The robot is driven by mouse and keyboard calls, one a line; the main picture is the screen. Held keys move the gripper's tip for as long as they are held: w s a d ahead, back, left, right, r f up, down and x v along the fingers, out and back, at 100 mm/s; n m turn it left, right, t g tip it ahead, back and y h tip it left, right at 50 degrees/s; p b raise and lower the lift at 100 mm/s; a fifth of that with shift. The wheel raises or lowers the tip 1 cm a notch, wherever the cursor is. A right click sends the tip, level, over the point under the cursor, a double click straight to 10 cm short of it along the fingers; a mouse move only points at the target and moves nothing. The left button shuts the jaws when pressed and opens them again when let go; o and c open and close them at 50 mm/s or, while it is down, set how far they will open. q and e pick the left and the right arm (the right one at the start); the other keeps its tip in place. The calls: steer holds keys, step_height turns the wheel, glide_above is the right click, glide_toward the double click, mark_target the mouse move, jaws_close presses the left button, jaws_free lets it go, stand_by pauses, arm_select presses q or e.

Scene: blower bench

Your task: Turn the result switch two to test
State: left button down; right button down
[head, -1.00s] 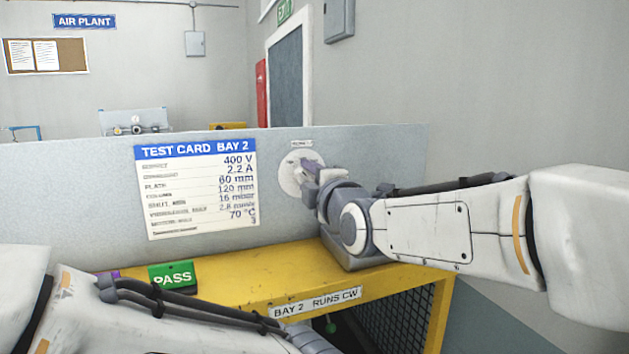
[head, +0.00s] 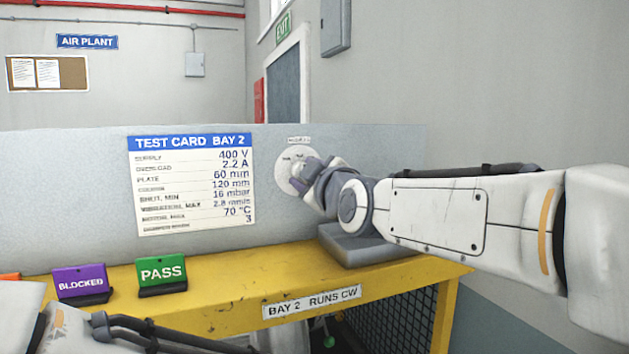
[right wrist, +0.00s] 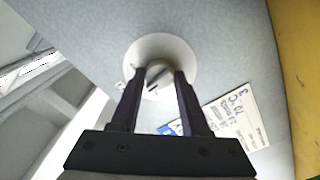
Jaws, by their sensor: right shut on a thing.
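The result switch shows as a round white dial (head: 286,171) on the grey upright panel, with a small label plate above it; the lettering is too small to read. It also shows in the right wrist view as a pale disc (right wrist: 172,52) with a knob (right wrist: 156,72) at its middle. My right gripper (head: 308,172) is at the dial, and in the right wrist view its two dark fingers (right wrist: 155,85) are shut on the knob. The knob's pointing direction is mostly hidden by the fingers. My left gripper is out of view; only part of my left arm shows at the lower left.
A test card (head: 191,185) is on the panel left of the dial. A purple BLOCKED sign (head: 81,283) and a green PASS sign (head: 161,276) stand on the yellow bench (head: 235,300). A grey block (head: 365,246) sits on the bench below my right arm.

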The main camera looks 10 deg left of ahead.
steer(key=shift+f+m, duration=0.1)
steer(key=shift+m, duration=0.2)
steer(key=shift+c, duration=2)
jaws_free()
steer(key=shift+s, duration=0.1)
steer(key=b+v, duration=0.1)
steer(key=v, duration=0.9)
steer(key=shift+b, duration=0.3)
steer(key=shift+s+d, duration=0.1)
steer(key=shift+d, duration=0.05)
